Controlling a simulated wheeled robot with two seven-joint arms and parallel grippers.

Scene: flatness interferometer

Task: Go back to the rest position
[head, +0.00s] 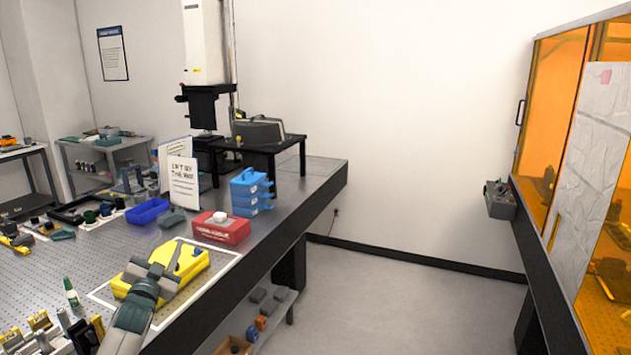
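My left gripper (168,262) reaches in from the lower left, its dark green and grey arm rising from the bottom edge. It is over the yellow case (196,262) and covers part of it. The view does not show clearly whether its fingers are apart or touch the case. The case lies within a white outlined rectangle on the perforated table (100,258). My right gripper is not in view.
A red box (221,229), a blue tray (147,211) and stacked blue cases (250,196) stand beyond the yellow case. Several bottles and small tools crowd the lower left. An orange-windowed enclosure (553,95) stands at right. The floor (400,300) between is clear.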

